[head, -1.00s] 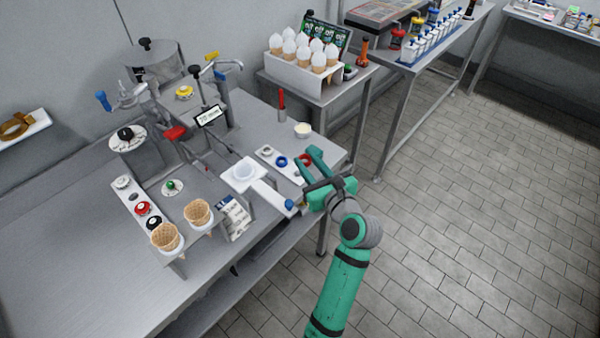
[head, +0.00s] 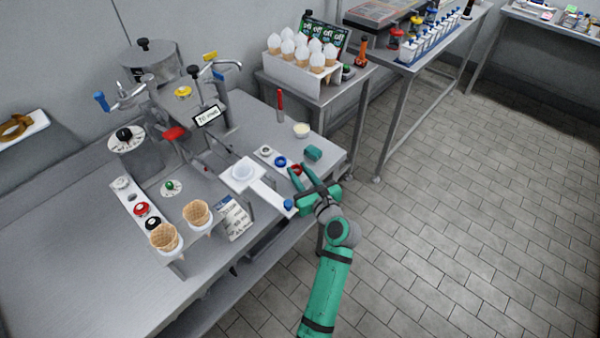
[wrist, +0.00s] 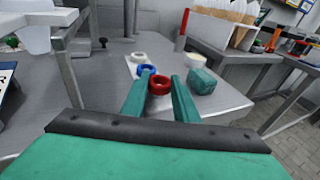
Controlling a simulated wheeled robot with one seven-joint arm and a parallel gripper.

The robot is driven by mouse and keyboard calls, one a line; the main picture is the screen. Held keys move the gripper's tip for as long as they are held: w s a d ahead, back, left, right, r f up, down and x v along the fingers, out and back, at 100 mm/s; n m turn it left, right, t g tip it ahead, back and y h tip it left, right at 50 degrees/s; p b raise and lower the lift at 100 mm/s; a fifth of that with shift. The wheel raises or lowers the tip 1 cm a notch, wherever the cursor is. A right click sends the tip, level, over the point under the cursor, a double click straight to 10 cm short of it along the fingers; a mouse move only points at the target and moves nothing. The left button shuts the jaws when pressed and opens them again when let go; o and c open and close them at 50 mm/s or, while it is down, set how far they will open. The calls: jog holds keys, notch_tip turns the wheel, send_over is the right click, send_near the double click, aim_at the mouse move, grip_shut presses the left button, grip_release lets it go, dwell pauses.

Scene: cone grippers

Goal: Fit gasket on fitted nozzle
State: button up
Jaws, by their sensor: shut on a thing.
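My gripper (head: 299,173) is at the front right of the steel table, with its fingers closed on a red ring gasket (wrist: 160,86). The red gasket also shows between the fingertips in the head view (head: 296,169). I cannot tell whether it touches the white strip below. A blue ring (head: 280,162) and a pale ring (head: 266,151) sit in a row on that strip; both show past the fingers in the wrist view, blue (wrist: 147,70) and pale (wrist: 138,57). I cannot pick out the fitted nozzle for certain on the machine (head: 205,105).
A teal block (head: 313,153) lies right of the rings, and a cream-topped cup (head: 302,130) stands behind. A white tray with a handle (head: 243,175) lies left of the gripper. Two cones (head: 197,213) (head: 164,237) and a strip with knobs (head: 127,197) are further left.

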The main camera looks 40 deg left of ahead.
jog(key=shift+f, duration=0.45)
jog(key=o, duration=1)
jog(key=shift+w+f, duration=0.1)
jog(key=shift+d, duration=0.1)
